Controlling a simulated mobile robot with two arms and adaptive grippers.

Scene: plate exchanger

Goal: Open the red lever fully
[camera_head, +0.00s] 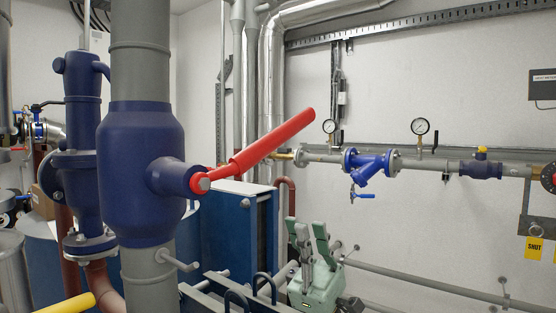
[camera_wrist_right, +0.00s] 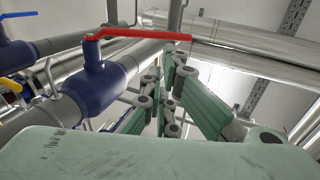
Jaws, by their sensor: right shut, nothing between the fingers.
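The red lever (camera_head: 270,143) is joined by a round pivot to the side stub of a large blue valve body (camera_head: 140,180) on a vertical grey pipe. It slants up and to the right from the pivot. My right gripper (camera_head: 308,228), pale green, is below and right of the lever, apart from it, shut and empty with fingers pointing up. In the right wrist view a red lever (camera_wrist_right: 140,34) on a blue valve (camera_wrist_right: 98,80) shows beyond the gripper fingers (camera_wrist_right: 172,92); I cannot tell for sure that it is the same lever. My left gripper is out of view.
A blue plate unit (camera_head: 225,235) stands behind the valve. A horizontal pipe with a blue strainer (camera_head: 368,165) and pressure gauges (camera_head: 420,126) runs along the back wall. A yellow handle (camera_head: 68,304) is at lower left. Space between lever and right gripper looks clear.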

